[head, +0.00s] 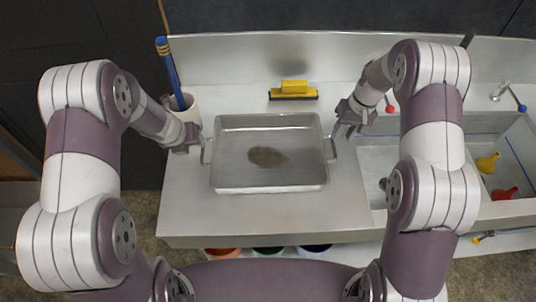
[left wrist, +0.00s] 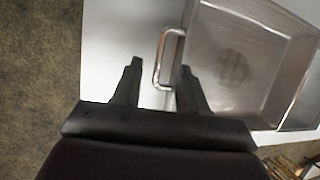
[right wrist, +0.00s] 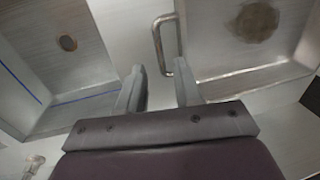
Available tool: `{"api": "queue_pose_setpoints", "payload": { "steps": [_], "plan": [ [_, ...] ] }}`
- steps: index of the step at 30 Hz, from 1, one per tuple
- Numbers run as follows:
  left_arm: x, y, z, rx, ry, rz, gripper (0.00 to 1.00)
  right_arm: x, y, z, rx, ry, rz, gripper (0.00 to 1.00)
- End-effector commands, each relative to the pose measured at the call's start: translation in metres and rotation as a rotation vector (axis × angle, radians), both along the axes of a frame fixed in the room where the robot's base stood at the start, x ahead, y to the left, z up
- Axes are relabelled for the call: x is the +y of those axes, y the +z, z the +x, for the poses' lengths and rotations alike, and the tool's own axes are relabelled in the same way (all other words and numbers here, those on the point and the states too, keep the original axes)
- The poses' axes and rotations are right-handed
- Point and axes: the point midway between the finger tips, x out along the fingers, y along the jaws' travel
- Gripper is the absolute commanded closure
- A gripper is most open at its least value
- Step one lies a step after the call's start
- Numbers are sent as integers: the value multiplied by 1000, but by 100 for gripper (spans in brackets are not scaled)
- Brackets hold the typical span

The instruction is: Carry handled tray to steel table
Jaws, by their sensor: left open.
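The handled tray (head: 270,178) is a shallow metal pan with a dark brown stain on its floor. It rests on the steel table (head: 185,215), with a loop handle at its left and right ends. My left gripper (head: 198,146) is open at the left handle; in the left wrist view the handle (left wrist: 162,62) lies between the two fingertips (left wrist: 158,68). My right gripper (head: 341,132) is open at the right handle; in the right wrist view that handle (right wrist: 157,45) reaches the gap between the fingertips (right wrist: 158,75). Neither gripper is closed on a handle.
A yellow squeegee-like tool (head: 294,91) lies behind the tray. A sink (head: 385,160) lies to the right, with yellow (head: 487,163) and red (head: 504,193) funnels further right. Coloured buckets (head: 222,253) stand below.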

Motion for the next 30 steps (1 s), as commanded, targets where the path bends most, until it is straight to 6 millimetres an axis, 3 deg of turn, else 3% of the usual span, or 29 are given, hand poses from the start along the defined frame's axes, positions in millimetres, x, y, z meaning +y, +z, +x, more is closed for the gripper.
{"api": "queue_pose_setpoints", "payload": {
  "steps": [6, 12, 18, 26, 29, 30],
  "plan": [
    [-7, -40, 16, 1, -1, 0, 58, 8, -43, -1, 3, 2, 0, 66],
    [-11, -67, 28, 1, -2, 1, 58, 13, -72, -2, 2, 0, 1, 66],
    [-13, -78, 33, 0, -1, 0, 58, 15, -84, -1, 1, 1, 0, 66],
    [-13, -79, 33, -1, -1, 0, 58, 16, -85, -1, 0, 1, 0, 66],
    [-13, -78, 33, -1, -1, 0, 87, 15, -85, -1, 0, 0, 0, 95],
    [-13, -78, 33, -1, -1, 0, 100, 16, -85, -1, 0, 0, 0, 100]
  ]
}}
